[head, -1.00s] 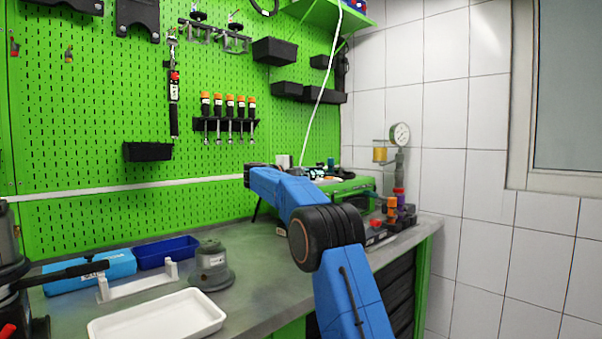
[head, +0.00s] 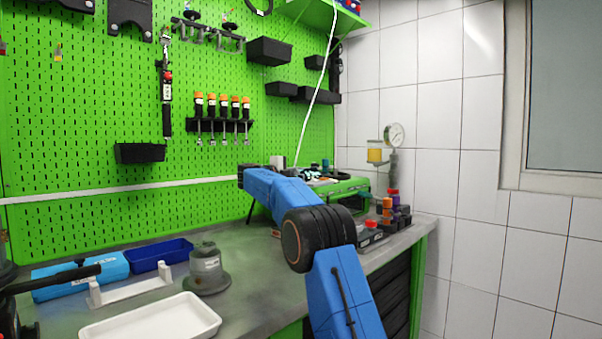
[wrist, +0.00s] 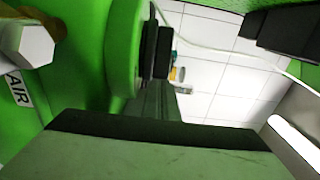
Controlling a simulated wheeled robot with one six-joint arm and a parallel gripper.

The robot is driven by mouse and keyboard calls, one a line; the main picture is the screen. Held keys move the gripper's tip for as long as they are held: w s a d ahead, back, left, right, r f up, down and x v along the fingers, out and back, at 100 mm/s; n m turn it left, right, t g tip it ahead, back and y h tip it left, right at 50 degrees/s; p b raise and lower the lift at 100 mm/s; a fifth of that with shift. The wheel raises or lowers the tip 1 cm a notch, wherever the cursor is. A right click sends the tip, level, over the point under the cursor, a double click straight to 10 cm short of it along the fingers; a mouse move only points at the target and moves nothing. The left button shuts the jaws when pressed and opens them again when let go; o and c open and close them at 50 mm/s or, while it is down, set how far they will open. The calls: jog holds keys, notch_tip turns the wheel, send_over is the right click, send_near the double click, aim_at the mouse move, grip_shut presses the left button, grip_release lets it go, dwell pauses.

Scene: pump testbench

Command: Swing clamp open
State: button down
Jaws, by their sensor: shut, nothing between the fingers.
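The green pump testbench (head: 345,193) stands at the far end of the bench in the head view, partly behind my blue arm. The wrist view shows its green housing (wrist: 85,70) very close, with an "AIR" label, a metal hex fitting (wrist: 37,45) and a round green part with a black knob (wrist: 157,52). I cannot tell which part is the clamp, or its position. My gripper (wrist: 158,122) appears as a broad dark-tipped block low in the wrist view, shut and empty, close to the housing. In the head view it is hidden behind the arm.
A white tray (head: 150,323), a grey round-based pump part (head: 207,268), a white bracket (head: 130,288) and blue boxes (head: 160,254) stand at the near left. A pressure gauge (head: 394,135) rises behind the testbench. A white hose (head: 314,95) hangs above. The middle benchtop is clear.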

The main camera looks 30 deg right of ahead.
jog(key=v, duration=1.7)
jog(key=shift+s+a, duration=0.15)
